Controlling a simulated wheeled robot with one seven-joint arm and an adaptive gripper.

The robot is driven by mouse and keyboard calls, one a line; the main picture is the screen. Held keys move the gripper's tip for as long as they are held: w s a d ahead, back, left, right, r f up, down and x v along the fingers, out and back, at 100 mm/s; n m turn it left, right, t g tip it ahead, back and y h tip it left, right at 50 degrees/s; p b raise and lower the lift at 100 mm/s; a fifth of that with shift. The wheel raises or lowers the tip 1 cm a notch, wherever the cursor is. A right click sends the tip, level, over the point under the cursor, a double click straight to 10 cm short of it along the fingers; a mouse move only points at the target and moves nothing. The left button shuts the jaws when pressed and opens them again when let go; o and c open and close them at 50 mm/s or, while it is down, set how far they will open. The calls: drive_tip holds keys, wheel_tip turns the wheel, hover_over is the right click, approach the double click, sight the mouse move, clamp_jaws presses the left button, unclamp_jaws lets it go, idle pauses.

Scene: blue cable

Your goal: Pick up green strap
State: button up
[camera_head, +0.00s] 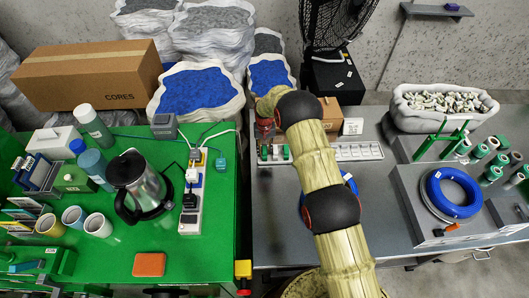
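A thin green frame-like thing (440,140), perhaps the green strap, stands at the right on the grey table, in front of the white sack; I cannot tell for sure that it is the strap. My arm reaches up the middle of the view and bends down at its far end. My gripper (265,135) hangs over the left back part of the grey table, close to small green and white items (274,153). It is far to the left of the green frame. Its fingers are too small and dark to tell whether they are open or shut.
A blue cable coil (453,193) lies on a raised grey block at the right, near several green spools (490,174). A power strip (357,151) lies behind my arm. The green table (210,262) at left holds a kettle (138,185), cups and bottles. The grey table's front middle is clear.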

drive_tip(key=shift+f, duration=0.35)
drive_tip(key=shift+c, duration=1.1)
drive_tip(key=c, duration=0.3)
drive_tip(key=shift+c, duration=0.2)
drive_tip(key=shift+r, duration=0.1)
